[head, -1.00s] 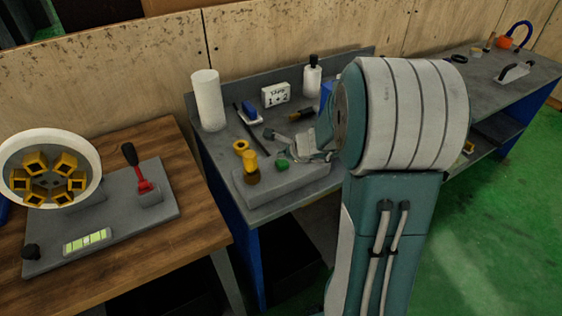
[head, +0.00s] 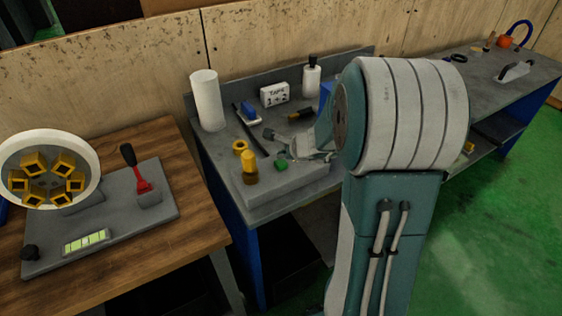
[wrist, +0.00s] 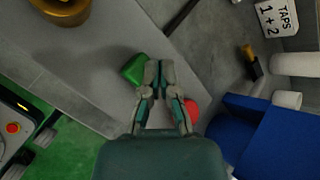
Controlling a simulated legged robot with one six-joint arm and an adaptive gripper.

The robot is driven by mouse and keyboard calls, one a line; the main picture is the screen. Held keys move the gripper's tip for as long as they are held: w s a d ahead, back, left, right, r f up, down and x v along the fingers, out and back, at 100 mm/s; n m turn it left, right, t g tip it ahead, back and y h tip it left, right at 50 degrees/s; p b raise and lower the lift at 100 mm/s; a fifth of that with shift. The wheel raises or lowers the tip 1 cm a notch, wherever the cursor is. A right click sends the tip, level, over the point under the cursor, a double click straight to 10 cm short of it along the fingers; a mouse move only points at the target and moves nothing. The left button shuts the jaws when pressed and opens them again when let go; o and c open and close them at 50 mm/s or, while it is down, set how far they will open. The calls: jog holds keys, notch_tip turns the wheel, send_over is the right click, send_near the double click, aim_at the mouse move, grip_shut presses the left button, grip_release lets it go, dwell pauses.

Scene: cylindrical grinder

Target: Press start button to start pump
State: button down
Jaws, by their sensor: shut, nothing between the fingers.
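The green start button (head: 281,165) sits on top of a grey raised block (head: 285,184) on the workbench. In the wrist view the green button (wrist: 132,69) lies just left of my fingertips, and a red button (wrist: 191,111) shows partly behind the right finger. My gripper (head: 283,149) is shut and empty. In the wrist view its fingertips (wrist: 159,68) are close together beside the green button. I cannot tell whether they touch it or are above it.
A yellow knob (head: 250,170) stands on the block left of the green button. Behind are a white cylinder (head: 207,100), a "TAPS 1 + 2" sign (head: 274,94) and a bottle (head: 311,76). A blue object (wrist: 265,135) is right of my gripper in the wrist view.

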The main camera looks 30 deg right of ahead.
aim_at(283, 162)
jog(key=shift+f, duration=0.15)
jog(key=shift+a+f, duration=0.1)
jog(key=shift+f, duration=0.1)
jog(key=shift+f, duration=0.6)
dwell(0.8)
jog(key=shift+r, duration=1.05)
jog(key=shift+r, duration=2.5)
